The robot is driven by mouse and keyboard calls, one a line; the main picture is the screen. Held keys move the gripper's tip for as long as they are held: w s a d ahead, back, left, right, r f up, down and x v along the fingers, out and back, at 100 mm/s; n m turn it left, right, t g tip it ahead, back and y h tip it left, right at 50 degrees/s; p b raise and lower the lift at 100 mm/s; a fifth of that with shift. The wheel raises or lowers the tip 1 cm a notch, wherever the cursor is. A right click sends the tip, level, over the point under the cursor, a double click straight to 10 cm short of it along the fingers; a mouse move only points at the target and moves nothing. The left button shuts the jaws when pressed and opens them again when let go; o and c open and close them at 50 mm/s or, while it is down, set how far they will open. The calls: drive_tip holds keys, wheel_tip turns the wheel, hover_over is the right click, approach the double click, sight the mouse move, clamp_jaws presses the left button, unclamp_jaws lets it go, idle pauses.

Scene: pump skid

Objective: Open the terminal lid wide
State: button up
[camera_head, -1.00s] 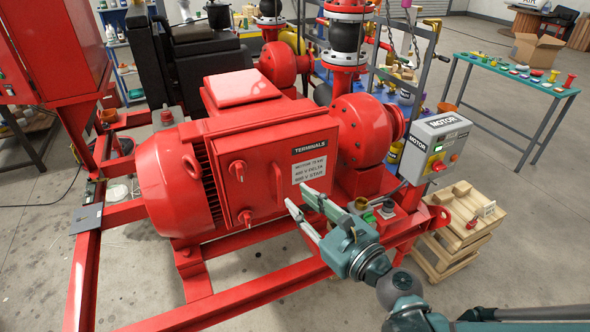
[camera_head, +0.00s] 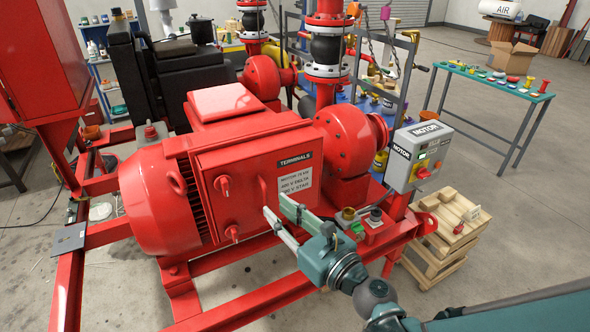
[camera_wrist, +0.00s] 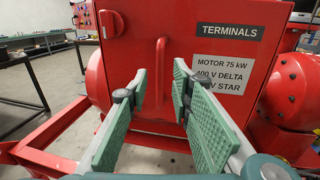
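The red terminal lid (camera_head: 243,205) is the front of the motor's box, labelled TERMINALS, and looks shut. Its upright red bar handle (camera_head: 263,190) is near the middle; it also shows in the wrist view (camera_wrist: 161,75). Two red latch knobs, an upper (camera_head: 222,186) and a lower (camera_head: 233,232), sit on the lid's left side. My gripper (camera_head: 276,205) is open and empty in front of the lid. In the wrist view the handle appears between the two green-padded fingers (camera_wrist: 160,80), apart from both. Whether the fingertips reach around it in depth I cannot tell.
A grey motor control box (camera_head: 419,155) stands right of the lid, with small push buttons (camera_head: 357,227) below. The red skid rail (camera_head: 245,300) runs below the lid. The floor in front is bare.

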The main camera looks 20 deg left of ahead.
sight(267, 200)
drive_tip(key=shift+b+x, duration=0.45)
drive_tip(key=shift+x, duration=2.7)
clamp_jaws()
